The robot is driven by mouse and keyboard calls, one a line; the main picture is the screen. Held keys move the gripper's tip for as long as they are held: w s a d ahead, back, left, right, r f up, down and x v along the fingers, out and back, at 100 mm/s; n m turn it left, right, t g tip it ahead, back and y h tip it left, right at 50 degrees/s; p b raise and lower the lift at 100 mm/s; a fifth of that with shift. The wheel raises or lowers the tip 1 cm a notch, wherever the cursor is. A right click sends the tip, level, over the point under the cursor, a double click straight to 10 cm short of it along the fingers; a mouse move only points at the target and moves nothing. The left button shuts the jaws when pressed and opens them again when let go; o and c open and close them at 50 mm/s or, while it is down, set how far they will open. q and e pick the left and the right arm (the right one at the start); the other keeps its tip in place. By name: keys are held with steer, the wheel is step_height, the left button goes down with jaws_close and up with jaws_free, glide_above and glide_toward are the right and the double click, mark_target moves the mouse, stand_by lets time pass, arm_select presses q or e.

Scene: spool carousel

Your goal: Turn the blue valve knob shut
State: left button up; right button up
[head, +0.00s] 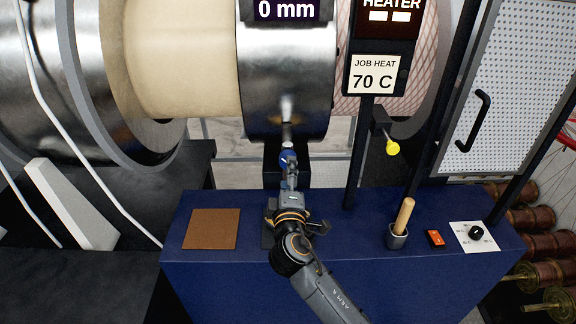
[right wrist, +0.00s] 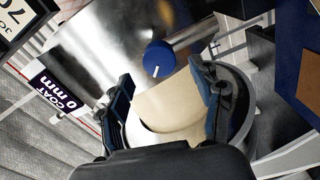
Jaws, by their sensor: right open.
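The blue valve knob (head: 287,156) shows small in the head view, below the shiny metal cylinder (head: 288,85). In the right wrist view the blue knob (right wrist: 158,59) sits on the end of a metal stem and has a short white mark pointing down in the picture. My right gripper (head: 290,170) reaches up to the knob over the blue bench. In the right wrist view my right gripper (right wrist: 166,84) is open, and the knob shows beyond the gap between its fingers. I cannot tell whether they touch. My left gripper is out of view.
The blue bench (head: 210,275) bears a brown square pad (head: 211,229), a wooden-handled tool (head: 403,214) in a holder, a red switch (head: 435,238) and a black dial (head: 476,232). A dark post (head: 360,155) and a yellow knob (head: 393,148) stand right of my gripper.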

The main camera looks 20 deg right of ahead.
steer(key=v, duration=0.7)
steer(key=s+f+g+y+b, duration=0.2)
steer(key=f+g, duration=0.1)
steer(key=f, duration=1.3)
steer(key=s+f+g+y+b, duration=0.1)
steer(key=s+f+g, duration=0.15)
steer(key=f, duration=1.45)
steer(key=s+d+f+m+g+y+b, duration=0.1)
steer(key=s+f+m+g, duration=0.15)
steer(key=s+f, duration=0.6)
steer(key=s+d+f+m+g+y+b, duration=0.1)
steer(key=s+f+g+b, duration=0.3)
steer(key=f, duration=0.8)
steer(key=s+d+f+m+g, duration=0.1)
steer(key=s+f, duration=0.4)
steer(key=s, duration=0.5)
steer(key=s+d+f+m+g, duration=0.2)
steer(key=s+f, duration=0.3)
steer(key=s, duration=0.5)
steer(key=s+d+f+m+g, duration=0.1)
steer(key=s+f+m, duration=0.3)
steer(key=s, duration=0.6)
step_height(320, 180, down, 2)
steer(key=shift+s+d+f+b, duration=0.1)
steer(key=shift+s+d+b, duration=0.15)
steer(key=shift+d+b, duration=0.35)
